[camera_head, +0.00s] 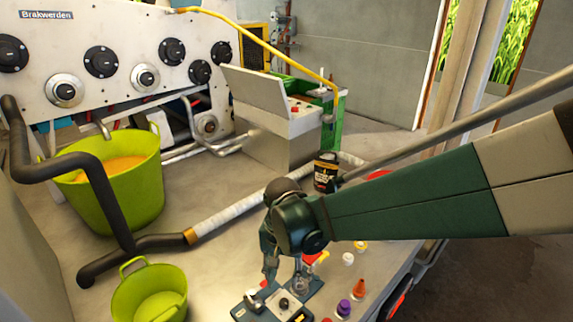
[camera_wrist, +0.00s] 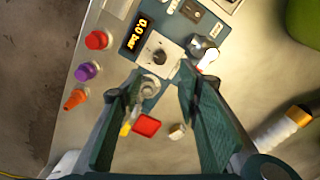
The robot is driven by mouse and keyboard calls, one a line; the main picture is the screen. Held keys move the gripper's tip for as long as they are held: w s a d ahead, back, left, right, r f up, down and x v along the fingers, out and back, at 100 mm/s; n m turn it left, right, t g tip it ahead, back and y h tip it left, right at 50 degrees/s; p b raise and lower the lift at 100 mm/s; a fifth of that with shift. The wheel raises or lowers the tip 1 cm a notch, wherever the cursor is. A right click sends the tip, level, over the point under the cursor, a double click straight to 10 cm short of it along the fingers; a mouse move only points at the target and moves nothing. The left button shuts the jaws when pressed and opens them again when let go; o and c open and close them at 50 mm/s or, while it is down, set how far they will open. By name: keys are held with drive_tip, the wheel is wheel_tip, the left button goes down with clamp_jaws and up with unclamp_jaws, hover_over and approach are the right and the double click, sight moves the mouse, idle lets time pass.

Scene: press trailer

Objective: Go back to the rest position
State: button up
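My gripper (camera_head: 285,272) hangs over the trailer floor in the head view, just above and behind a small blue control panel (camera_head: 262,308). In the wrist view the two green fingers of my gripper (camera_wrist: 163,92) stand apart with nothing held between them. The panel (camera_wrist: 172,18) lies beyond the fingertips. It carries a black knob on a white plate (camera_wrist: 158,52), a small display and a metal fitting (camera_wrist: 203,46). My arm reaches in from the right side of the head view.
Small red, purple and orange caps (camera_wrist: 86,71) stand beside the panel. Lime green buckets (camera_head: 148,295) stand at the left, with a dark pipe (camera_head: 105,190) between them. A black can (camera_head: 326,172) stands behind my arm. The trailer edge (camera_head: 400,275) is at the right.

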drive_tip(key=s+d+r+n+t, duration=0.1)
drive_tip(key=s+d+r+t, duration=0.2)
drive_tip(key=d, duration=0.8)
drive_tip(key=s+d+r+n+t, duration=0.2)
drive_tip(key=s+d+r+t, duration=0.2)
drive_tip(key=s+d+r, duration=0.3)
drive_tip(key=d+r, duration=0.5)
drive_tip(key=shift+s+d+r, duration=0.15)
drive_tip(key=shift+r, duration=0.05)
